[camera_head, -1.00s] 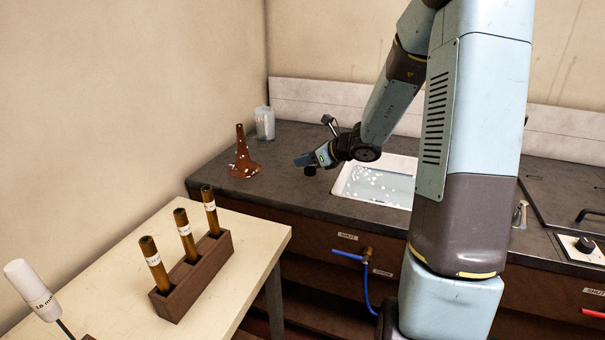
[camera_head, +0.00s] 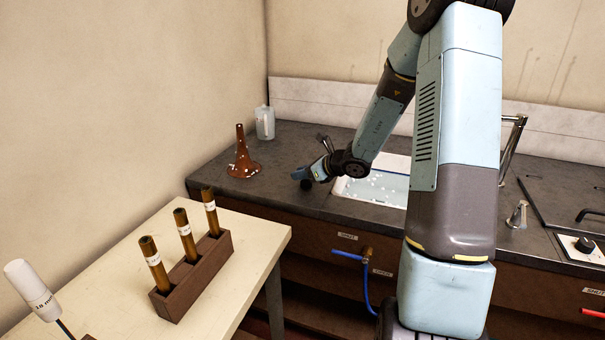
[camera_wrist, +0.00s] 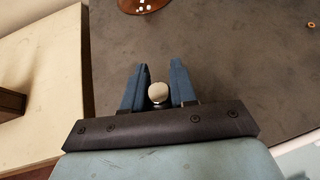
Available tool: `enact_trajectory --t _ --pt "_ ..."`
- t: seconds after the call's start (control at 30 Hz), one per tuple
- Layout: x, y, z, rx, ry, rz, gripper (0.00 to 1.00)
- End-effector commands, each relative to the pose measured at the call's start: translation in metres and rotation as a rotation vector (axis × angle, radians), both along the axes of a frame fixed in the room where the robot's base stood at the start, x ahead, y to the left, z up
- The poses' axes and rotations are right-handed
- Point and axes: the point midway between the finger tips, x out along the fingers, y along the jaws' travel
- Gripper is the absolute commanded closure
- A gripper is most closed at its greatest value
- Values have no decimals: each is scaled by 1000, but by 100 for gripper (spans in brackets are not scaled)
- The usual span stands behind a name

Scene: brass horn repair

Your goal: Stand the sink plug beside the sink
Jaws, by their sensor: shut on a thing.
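The sink plug shows as a small dark round piece (camera_head: 306,185) under my gripper (camera_head: 301,175) in the head view. In the wrist view its pale round knob (camera_wrist: 157,93) sits between the two blue fingers of my gripper (camera_wrist: 158,80), which is shut on it. The plug is over the dark counter, just left of the white sink (camera_head: 345,193). I cannot tell whether its underside touches the counter. The sink holds water with white flecks.
A brown cone-shaped horn piece (camera_head: 242,158) stands on the counter (camera_head: 290,140) to the left, near a translucent bottle (camera_head: 265,123). A cream table (camera_head: 255,240) in front bears a wooden rack (camera_head: 192,278) with brown tubes. Counter between cone and plug is clear.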

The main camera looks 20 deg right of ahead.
Motion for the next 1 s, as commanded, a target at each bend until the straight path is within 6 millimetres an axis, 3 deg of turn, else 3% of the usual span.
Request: enact_trajectory --t 0.1,0.13,0.37,0.73,1.0 --pt "0 0 -2 0 0 0 100" --pt "0 0 -2 0 0 0 71" --pt "0 -1 -1 0 0 -1 49" --pt "-2 -5 3 0 0 -3 48" --pt "-30 -31 24 -3 -3 -6 48"
